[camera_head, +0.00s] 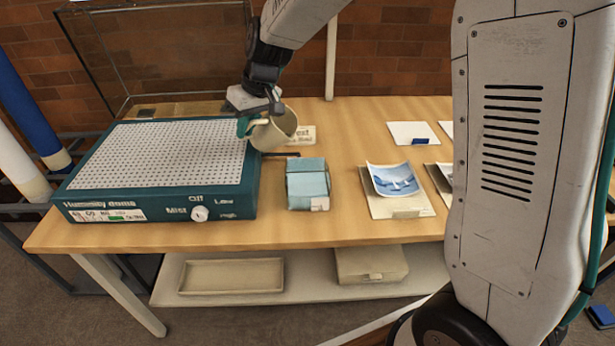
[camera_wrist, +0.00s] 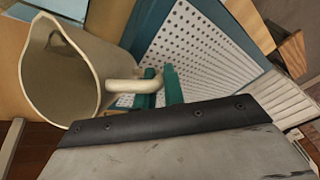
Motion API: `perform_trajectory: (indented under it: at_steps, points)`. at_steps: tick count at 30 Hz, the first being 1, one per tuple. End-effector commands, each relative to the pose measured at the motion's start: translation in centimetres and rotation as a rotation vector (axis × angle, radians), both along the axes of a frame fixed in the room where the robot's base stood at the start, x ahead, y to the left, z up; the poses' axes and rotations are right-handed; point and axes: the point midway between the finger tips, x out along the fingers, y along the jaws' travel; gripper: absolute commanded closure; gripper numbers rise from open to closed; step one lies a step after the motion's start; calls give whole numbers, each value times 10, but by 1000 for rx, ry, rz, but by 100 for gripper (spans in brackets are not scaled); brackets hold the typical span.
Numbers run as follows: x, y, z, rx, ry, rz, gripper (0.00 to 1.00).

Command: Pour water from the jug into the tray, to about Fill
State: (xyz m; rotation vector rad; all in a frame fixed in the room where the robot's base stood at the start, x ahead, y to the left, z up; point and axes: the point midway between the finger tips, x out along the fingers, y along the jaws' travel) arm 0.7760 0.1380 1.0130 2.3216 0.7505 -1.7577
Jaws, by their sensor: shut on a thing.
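A cream jug (camera_head: 281,128) is held above the table at the right edge of the teal humidity dome base (camera_head: 160,206). My gripper (camera_head: 246,124) is shut on the jug's handle; its green fingers (camera_wrist: 160,88) grip the handle in the wrist view. The jug (camera_wrist: 96,75) is tilted, and its mouth opens away from the handle. I cannot tell whether water is inside, and no stream shows. The base has a white perforated top (camera_head: 160,150). A shallow beige tray (camera_head: 232,290) lies on the lower shelf. No Fill mark is readable.
A light-blue box (camera_head: 307,183) stands right of the base, with a lettered card (camera_head: 300,134) behind it. A blue picture on a folder (camera_head: 394,180) lies farther right. A clear dome (camera_head: 150,50) stands behind. A closed beige box (camera_head: 371,265) sits on the shelf.

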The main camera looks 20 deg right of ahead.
Motion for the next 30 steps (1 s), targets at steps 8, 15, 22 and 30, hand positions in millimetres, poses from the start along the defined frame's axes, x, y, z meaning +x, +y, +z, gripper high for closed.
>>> perform_trajectory:
  at_steps: [8,15,22,30]
  points:
    - [-2,-2,1,27,-34,0,100]
    - [-4,-3,1,58,-70,3,100]
    - [-5,-5,1,88,-110,4,100]
    - [-6,-6,0,122,-150,6,100]
